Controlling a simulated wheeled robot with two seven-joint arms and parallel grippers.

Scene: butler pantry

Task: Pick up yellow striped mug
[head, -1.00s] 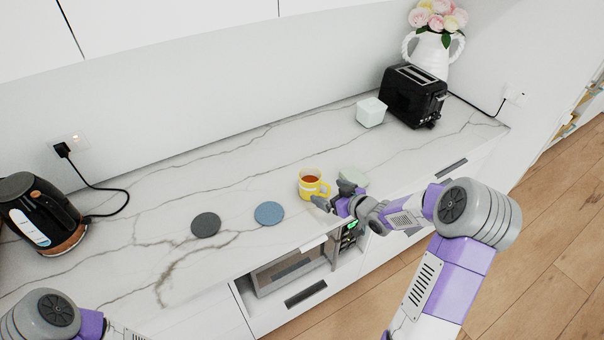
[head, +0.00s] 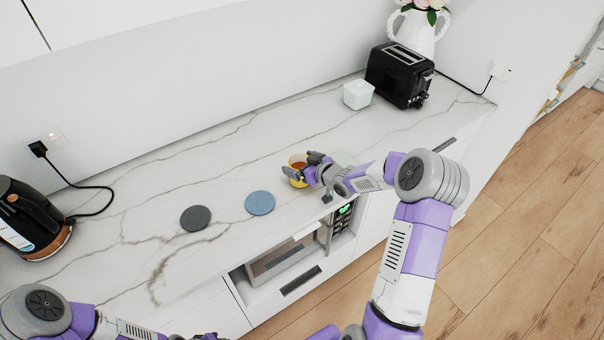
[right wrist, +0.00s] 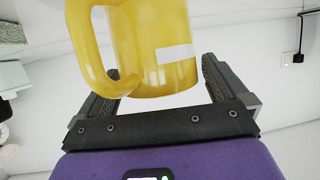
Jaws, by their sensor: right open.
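The yellow mug (head: 297,160) with a white stripe stands on the marble counter and holds a reddish-brown drink. My right gripper (head: 304,170) is at the mug and hides part of it in the head view. In the right wrist view the mug (right wrist: 165,45) fills the upper middle, with its handle at the left. The open right gripper (right wrist: 160,90) has one finger on each side of the mug's body, the left finger close to the handle; I cannot tell whether they touch it. My left arm shows at the lower left; its gripper is not clearly seen.
A blue coaster (head: 260,203) and a dark grey coaster (head: 195,218) lie left of the mug. A pale green item (head: 343,157) is partly hidden behind my right arm. A white box (head: 358,95), a black toaster (head: 400,75) and a kettle (head: 30,215) stand farther off.

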